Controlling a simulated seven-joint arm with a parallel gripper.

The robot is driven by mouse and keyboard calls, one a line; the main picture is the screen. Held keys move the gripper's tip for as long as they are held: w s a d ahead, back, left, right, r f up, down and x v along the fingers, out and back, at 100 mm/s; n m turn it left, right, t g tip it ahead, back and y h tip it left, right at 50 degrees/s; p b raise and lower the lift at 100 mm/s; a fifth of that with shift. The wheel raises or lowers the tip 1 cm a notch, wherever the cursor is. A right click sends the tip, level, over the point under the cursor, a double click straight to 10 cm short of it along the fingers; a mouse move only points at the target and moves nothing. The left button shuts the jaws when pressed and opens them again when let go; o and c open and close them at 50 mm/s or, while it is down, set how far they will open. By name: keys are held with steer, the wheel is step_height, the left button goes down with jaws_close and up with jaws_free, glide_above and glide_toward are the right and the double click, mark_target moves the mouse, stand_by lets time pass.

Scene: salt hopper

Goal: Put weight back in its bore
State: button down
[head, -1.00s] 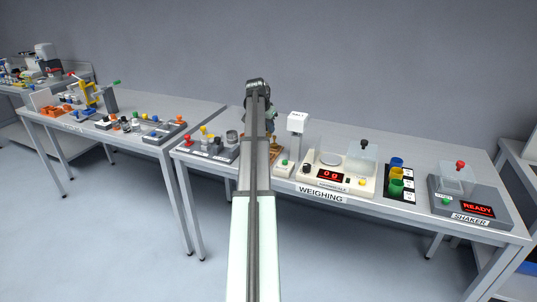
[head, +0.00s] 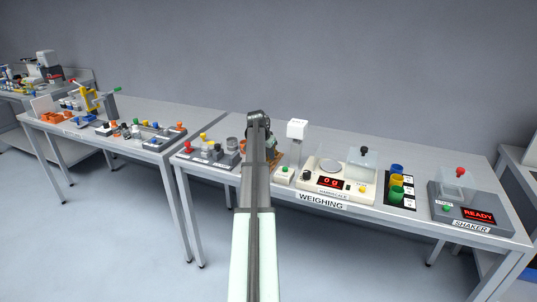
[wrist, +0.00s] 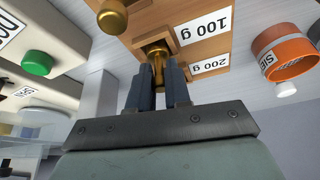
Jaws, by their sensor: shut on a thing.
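The wooden weight block (wrist: 190,14) with "100 g" and "200 g" labels fills the top middle of the wrist view; its edge shows beside my arm in the head view (head: 277,157). My gripper (wrist: 158,80) is shut on a brass weight (wrist: 155,53) by the block, on the "200 g" label's side. The weight's far end meets the block; how deep it sits in a bore I cannot tell. Another brass weight (wrist: 112,16) stands in the block by the "100 g" label. In the head view, my arm hides the gripper's fingers and the held weight.
An orange container (wrist: 285,55) with a white-tipped part lies beside the block. A unit with a green button (wrist: 38,63) is on the other side. In the head view, the salt dispenser (head: 297,130) and the scale (head: 335,182) stand right of the block.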

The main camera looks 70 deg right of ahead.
steer(key=c, duration=1.1)
jaws_free()
steer(key=shift+f, duration=0.1)
steer(key=v, duration=1.2)
